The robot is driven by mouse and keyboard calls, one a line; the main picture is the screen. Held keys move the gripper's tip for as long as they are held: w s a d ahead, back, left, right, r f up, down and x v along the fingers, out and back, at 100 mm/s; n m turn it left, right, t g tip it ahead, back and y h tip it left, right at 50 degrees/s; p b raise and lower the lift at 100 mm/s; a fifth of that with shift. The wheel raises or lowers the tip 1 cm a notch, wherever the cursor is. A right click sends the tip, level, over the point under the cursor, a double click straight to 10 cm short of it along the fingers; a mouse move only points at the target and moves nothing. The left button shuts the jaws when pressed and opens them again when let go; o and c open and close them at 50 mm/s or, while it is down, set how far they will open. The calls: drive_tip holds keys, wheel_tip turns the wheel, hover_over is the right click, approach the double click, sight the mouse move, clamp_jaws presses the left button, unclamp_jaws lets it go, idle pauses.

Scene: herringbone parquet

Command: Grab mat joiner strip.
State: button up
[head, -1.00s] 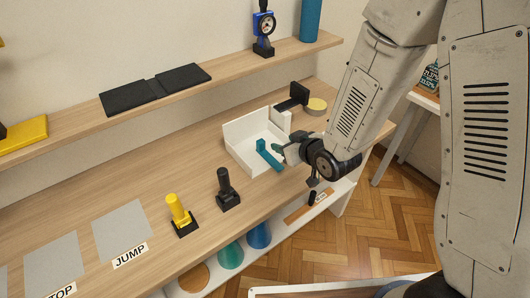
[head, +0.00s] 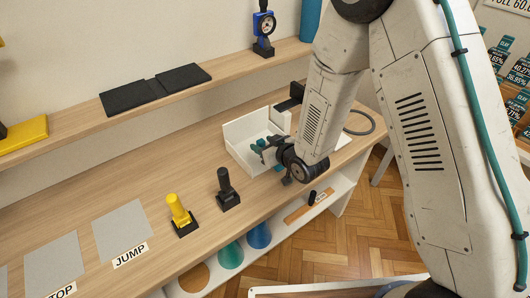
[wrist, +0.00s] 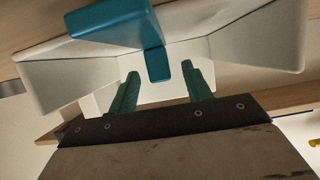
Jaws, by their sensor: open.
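A teal piece (wrist: 115,26), which I take to be the mat joiner strip, shows in the wrist view with a broad block and a narrower stem. It lies at the white open tray (head: 236,150) on the bench. My gripper (wrist: 160,70) is open, with its two dark green fingers apart. In the wrist view the end of the teal stem shows between the fingertips; I cannot tell whether they touch it. In the head view my gripper (head: 263,149) is over the tray and hides much of the teal piece.
A black upright handle (head: 227,190) and a yellow one (head: 179,216) stand left of the tray. Grey pads (head: 122,230) lie further left. A shelf (head: 80,120) with black panels (head: 155,88) runs behind. The bench between shelf and handles is clear.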

drive_tip(key=c, duration=1.1)
drive_tip(key=shift+o, duration=0.2)
drive_tip(key=shift+r, duration=0.15)
